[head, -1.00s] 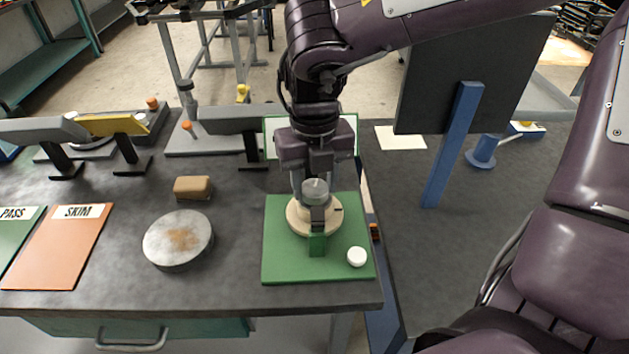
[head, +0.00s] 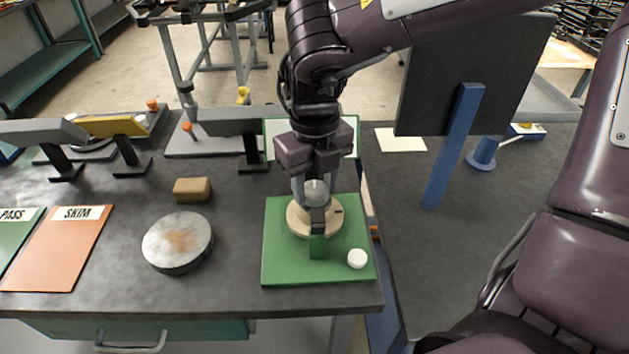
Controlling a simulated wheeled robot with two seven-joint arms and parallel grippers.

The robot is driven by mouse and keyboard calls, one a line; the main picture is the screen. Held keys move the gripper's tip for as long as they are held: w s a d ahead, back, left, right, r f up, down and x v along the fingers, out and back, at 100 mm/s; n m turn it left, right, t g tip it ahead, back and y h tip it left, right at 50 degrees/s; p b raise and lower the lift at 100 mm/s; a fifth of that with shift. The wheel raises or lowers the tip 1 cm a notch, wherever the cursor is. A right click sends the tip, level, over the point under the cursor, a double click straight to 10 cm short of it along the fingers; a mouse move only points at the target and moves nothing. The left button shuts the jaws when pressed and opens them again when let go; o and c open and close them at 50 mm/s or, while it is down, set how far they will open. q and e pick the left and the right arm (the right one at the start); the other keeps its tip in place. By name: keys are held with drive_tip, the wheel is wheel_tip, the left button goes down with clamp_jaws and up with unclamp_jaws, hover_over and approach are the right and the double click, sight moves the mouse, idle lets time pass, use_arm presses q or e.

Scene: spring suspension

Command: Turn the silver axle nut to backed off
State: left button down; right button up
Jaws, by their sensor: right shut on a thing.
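The silver axle nut (head: 316,190) sits on top of a round tan disc (head: 300,222) on a green base plate (head: 285,265). My right gripper (head: 312,188) points down over it and is shut on the nut; its fingers partly hide the nut's sides. A dark pointer mark shows on the right of the disc. A white round knob (head: 357,259) sits at the plate's front right. My left gripper is not in view.
A grey round plate with a rusty patch (head: 178,242) and a brown block (head: 192,189) lie to the left. The orange SKIM panel (head: 60,255) lies further left. A dark upright panel on a blue post (head: 453,150) stands to the right.

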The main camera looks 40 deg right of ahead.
sight(315, 189)
drive_tip(key=o, duration=1)
drive_tip(key=shift+r, duration=3.95)
